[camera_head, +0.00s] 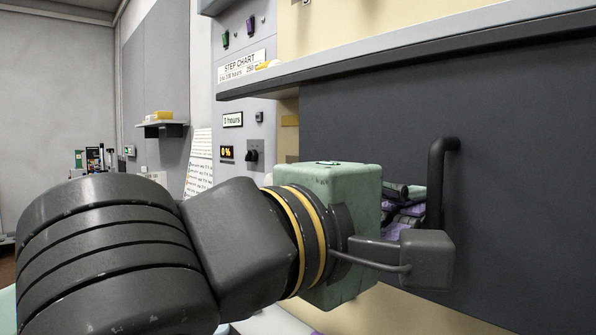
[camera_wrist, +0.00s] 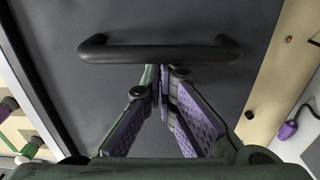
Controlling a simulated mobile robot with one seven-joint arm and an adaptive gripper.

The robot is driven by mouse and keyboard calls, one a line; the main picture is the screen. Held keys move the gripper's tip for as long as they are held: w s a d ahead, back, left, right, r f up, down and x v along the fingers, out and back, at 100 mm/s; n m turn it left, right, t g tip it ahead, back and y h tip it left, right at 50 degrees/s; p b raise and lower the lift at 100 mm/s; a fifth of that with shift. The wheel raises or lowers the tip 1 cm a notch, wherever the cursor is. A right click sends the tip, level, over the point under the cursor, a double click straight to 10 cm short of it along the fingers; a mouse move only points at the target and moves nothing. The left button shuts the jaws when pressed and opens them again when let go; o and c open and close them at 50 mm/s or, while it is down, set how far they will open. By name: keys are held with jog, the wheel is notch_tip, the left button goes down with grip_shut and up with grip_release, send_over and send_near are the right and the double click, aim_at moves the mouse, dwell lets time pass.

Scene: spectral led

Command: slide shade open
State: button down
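The shade is a large dark grey flat panel (camera_head: 520,150) at the right of the head view, and it fills the middle of the wrist view (camera_wrist: 165,20). Its black bar handle (camera_head: 436,185) stands upright in the head view. In the wrist view the handle (camera_wrist: 160,53) runs across, just beyond my fingertips. My gripper (camera_wrist: 165,72) has green and purple fingers that come together at the tips, with no handle seen between them. In the head view my gripper (camera_head: 413,200) is just left of the handle, partly hidden by my wrist. Contact with the handle cannot be told.
A grey ledge (camera_head: 400,62) runs above the panel. A wall panel with a step chart (camera_head: 240,66), a lit percent display (camera_head: 227,153) and a knob (camera_head: 252,155) is left of the shade. A small shelf (camera_head: 165,128) hangs farther back.

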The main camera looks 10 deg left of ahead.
aim_at(499, 210)
jog(key=shift+s+d+b, duration=0.25)
jog(key=shift+s+d, duration=0.85)
jog(key=shift+d, duration=0.3)
jog(key=shift+s+d+b, duration=0.2)
jog(key=shift+s+d, duration=0.85)
jog(key=shift+d, duration=0.35)
